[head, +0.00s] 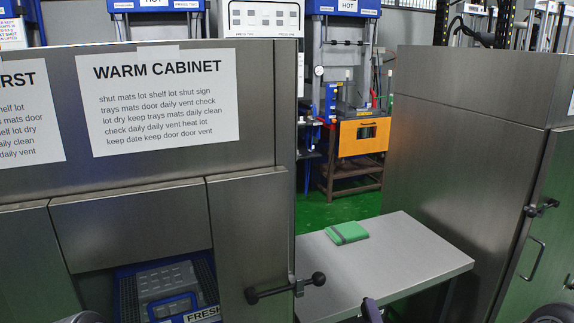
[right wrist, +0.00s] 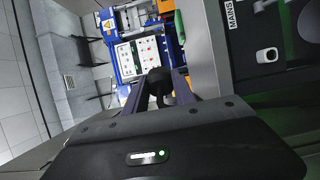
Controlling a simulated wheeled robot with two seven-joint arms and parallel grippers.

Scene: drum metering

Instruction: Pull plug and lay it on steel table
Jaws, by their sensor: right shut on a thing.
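My right gripper (right wrist: 160,98) is shut on a black, rounded thing, which looks like the plug (right wrist: 158,80), in the right wrist view. The gripper's jaws partly hide it. In the head view, only a dark purple finger of the right gripper (head: 371,308) shows at the bottom edge, in front of the steel table (head: 410,255). The plug is not visible there. A dark panel marked MAINS (right wrist: 232,18) carries a pale square fitting (right wrist: 268,55), apart from the jaws. My left gripper is not in view.
A folded green thing (head: 347,232) lies on the table's far left part; the rest of the visible top is clear. The warm cabinet (head: 245,245) stands left, with a black-knobbed handle (head: 285,289) jutting near the table. Another steel cabinet (head: 460,150) stands right.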

